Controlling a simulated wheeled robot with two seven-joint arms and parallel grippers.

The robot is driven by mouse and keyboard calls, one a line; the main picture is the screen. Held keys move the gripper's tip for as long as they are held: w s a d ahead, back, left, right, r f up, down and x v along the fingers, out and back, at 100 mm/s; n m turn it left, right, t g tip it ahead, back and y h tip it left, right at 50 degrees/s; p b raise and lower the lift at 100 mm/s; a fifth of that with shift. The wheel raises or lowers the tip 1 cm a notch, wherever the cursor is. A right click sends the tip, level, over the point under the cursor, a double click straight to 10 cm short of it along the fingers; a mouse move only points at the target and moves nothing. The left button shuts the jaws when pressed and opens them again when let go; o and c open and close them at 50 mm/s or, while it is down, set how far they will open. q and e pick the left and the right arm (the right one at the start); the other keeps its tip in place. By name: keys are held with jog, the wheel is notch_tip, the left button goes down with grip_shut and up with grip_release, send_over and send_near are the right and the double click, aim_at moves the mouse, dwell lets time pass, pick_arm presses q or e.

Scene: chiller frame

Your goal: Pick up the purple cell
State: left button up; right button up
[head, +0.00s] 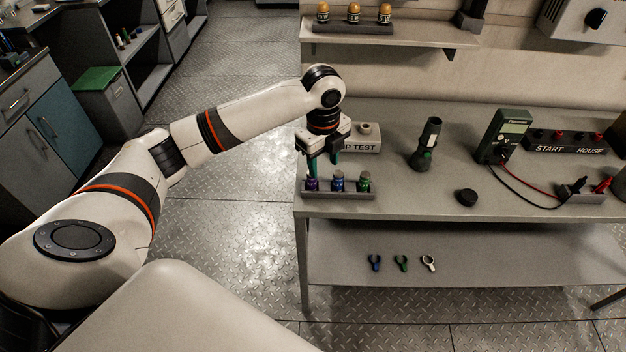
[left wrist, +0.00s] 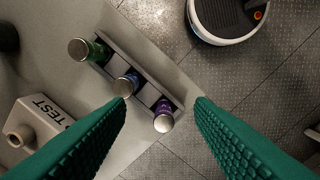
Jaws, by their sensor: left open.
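The purple cell (head: 312,184) stands upright in the left slot of a small grey rack (head: 345,195) at the table's front left corner. In the left wrist view the purple cell (left wrist: 164,115) has a silver top and sits at the rack's end. A blue cell (head: 337,182) and a green cell (head: 364,182) stand beside it. My left gripper (head: 323,170) is above and just behind the purple cell. In the left wrist view its green fingers (left wrist: 160,105) are apart, with the purple cell showing between their tips. Nothing is held. My right gripper is not in view.
A grey TEST block (head: 364,140) stands behind the rack. A dark flashlight body (head: 425,145), a black cap (head: 466,197) and a multimeter (head: 503,135) stand to the right. Small clips (head: 402,263) lie on the lower shelf. The table between rack and cap is clear.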

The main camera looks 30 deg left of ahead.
pick_arm(q)
notch_tip(320, 180, up, 4)
jog(key=m, duration=0.1)
send_over(312, 181)
jog(key=f, duration=0.2)
jog(key=f+p, duration=0.1)
jog(key=f, duration=0.1)
jog(key=w+f, duration=0.1)
jog(key=f, duration=0.1)
jog(key=shift+a+f, duration=0.15)
jog(key=shift+a, duration=0.15)
notch_tip(312, 181, down, 4)
jog(key=shift+f+p, duration=0.15)
jog(key=shift+p, duration=0.9)
jog(key=shift+a+f, duration=0.1)
jog(key=shift+f, duration=0.4)
grip_shut()
